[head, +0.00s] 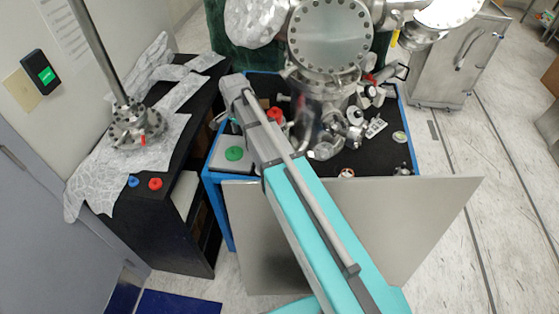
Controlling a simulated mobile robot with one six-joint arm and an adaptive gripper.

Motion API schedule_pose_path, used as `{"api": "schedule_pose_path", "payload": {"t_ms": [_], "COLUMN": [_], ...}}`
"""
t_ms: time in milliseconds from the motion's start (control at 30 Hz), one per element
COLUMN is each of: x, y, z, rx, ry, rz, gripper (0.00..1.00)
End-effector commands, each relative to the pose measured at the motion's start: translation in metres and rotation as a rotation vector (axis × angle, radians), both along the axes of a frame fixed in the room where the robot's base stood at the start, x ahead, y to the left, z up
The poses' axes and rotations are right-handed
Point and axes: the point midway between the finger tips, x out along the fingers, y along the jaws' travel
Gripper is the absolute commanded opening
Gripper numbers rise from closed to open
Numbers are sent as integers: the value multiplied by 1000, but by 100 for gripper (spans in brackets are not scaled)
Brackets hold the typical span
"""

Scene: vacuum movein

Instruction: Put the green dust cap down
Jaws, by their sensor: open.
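The green dust cap (234,153) lies on a pale grey flat surface (218,164) at the left front corner of the blue-framed table. It looks flat and nothing visibly holds it. My teal and grey arm reaches up from the bottom of the view and passes just right of the cap. The arm's far end is above and behind the cap. I cannot make out my gripper; it seems hidden behind the arm.
A metal vacuum chamber (331,36) stands on the blue-framed table (212,200), among several small parts. A red cap (155,184) and a blue cap (133,181) lie on the black bench at left, near a foil-covered flange (137,126). A metal panel (430,215) stands in front.

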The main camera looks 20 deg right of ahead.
Motion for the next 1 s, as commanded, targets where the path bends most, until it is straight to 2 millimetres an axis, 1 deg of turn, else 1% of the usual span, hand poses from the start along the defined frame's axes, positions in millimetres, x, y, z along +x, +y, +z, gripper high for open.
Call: {"api": "schedule_pose_path", "payload": {"t_ms": [33,300,500,600,700,800,1000], "x": [-18,-88,-140,-161,-176,-185,-188], "y": [-11,-58,-87,-98,-105,-109,-111], "z": [0,0,0,0,0,0,0], "rx": [0,0,0,0,0,0,0], "ry": [0,0,1,1,1,1,1], "rz": [50,406,671,784,873,928,962], "gripper": [58,58,58,58,58,58,58]}}
